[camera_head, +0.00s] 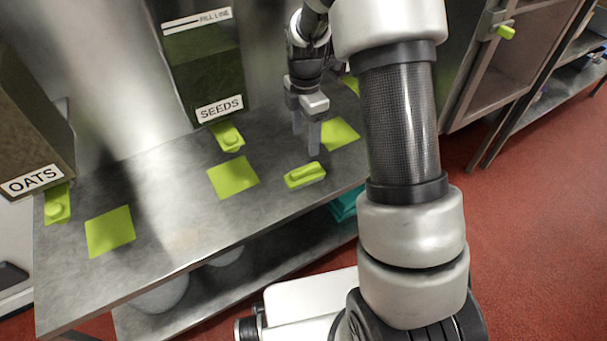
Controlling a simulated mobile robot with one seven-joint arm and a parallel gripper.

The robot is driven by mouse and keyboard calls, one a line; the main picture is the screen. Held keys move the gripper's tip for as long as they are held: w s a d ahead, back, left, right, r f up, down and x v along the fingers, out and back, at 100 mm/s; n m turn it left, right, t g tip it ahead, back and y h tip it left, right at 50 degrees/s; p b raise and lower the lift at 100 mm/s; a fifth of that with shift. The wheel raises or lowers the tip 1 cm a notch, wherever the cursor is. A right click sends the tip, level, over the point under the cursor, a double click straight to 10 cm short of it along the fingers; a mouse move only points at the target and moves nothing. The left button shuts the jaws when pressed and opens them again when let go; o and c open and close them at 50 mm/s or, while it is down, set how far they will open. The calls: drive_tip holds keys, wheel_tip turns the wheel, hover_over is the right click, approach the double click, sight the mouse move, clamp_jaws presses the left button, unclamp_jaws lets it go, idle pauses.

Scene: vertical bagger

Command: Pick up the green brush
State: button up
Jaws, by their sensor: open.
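The green brush (305,175) lies on the steel worktop, near its front edge. It is a small yellow-green block with a raised handle on top. My gripper (306,146) points down with its two fingers apart and nothing between them. In the picture it is just above and behind the brush, and the fingertips do not touch it. How high the fingertips are above the worktop is hard to tell.
Flat green squares lie on the worktop (165,205), one (338,134) just right of my gripper. A SEEDS bin (205,75) and an OATS bin (30,125) stand behind, with green outlets below. My arm covers the worktop's right end.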

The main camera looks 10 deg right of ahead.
sight(305, 168)
wheel_tip(305, 168, down, 14)
drive_tip(key=b, duration=0.3)
drive_tip(key=shift+b, duration=0.35)
drive_tip(key=c, duration=1.2)
wheel_tip(305, 168, up, 10)
drive_tip(key=p, duration=0.2)
drive_tip(key=shift+p, duration=0.35)
drive_tip(key=shift+o, duration=1.1)
drive_tip(key=shift+c, duration=0.2)
